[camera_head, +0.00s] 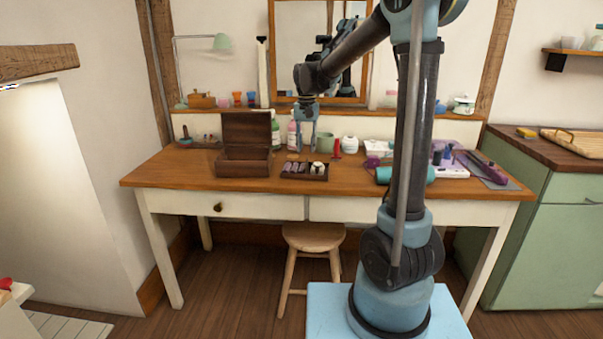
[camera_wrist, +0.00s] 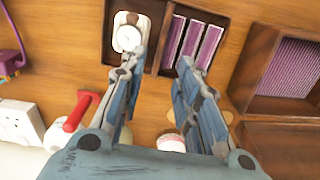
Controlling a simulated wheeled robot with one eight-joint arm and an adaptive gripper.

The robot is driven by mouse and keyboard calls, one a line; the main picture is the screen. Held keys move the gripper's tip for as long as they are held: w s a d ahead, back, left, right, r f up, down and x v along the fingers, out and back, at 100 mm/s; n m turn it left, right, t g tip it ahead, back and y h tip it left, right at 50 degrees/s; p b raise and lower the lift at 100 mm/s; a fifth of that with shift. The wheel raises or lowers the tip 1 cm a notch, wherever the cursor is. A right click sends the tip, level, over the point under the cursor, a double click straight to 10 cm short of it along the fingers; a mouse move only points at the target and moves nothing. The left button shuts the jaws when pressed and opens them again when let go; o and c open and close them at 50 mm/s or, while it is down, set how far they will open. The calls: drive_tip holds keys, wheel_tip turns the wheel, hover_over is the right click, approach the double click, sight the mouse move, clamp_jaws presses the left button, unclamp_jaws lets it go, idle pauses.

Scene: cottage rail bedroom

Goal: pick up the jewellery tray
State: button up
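The jewellery tray (camera_head: 304,175) is a small dark wooden tray on the desk, just right of an open dark wooden box. In the wrist view the tray (camera_wrist: 158,45) has compartments, one with a white round-faced item like a watch (camera_wrist: 129,37) and others with purple padded strips (camera_wrist: 192,42). My gripper (camera_head: 307,150) is above the desk behind the tray. In the wrist view my gripper (camera_wrist: 160,68) has its two fingers apart with nothing between them, and the fingertips overlap the tray's near edge. I cannot tell whether they touch it.
The open wooden box (camera_head: 243,165) stands close left of the tray, its lid raised. A red item (camera_head: 336,148), a green cup (camera_head: 325,142) and a white jar (camera_head: 349,145) stand behind it. A stool (camera_head: 313,237) is below.

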drive_tip(key=shift+s+d+f, duration=0.1)
drive_tip(key=shift+s+f, duration=0.1)
drive_tip(key=shift+f, duration=0.75)
drive_tip(key=shift+s+f, duration=0.25)
drive_tip(key=shift+f, duration=0.7)
drive_tip(key=shift+s+d+f, duration=0.1)
drive_tip(key=shift+s+f, duration=0.1)
drive_tip(key=shift+f, duration=0.75)
drive_tip(key=shift+w+a+f, duration=0.2)
drive_tip(key=shift+f, duration=0.2)
drive_tip(key=shift+r, duration=0.15)
clamp_jaws()
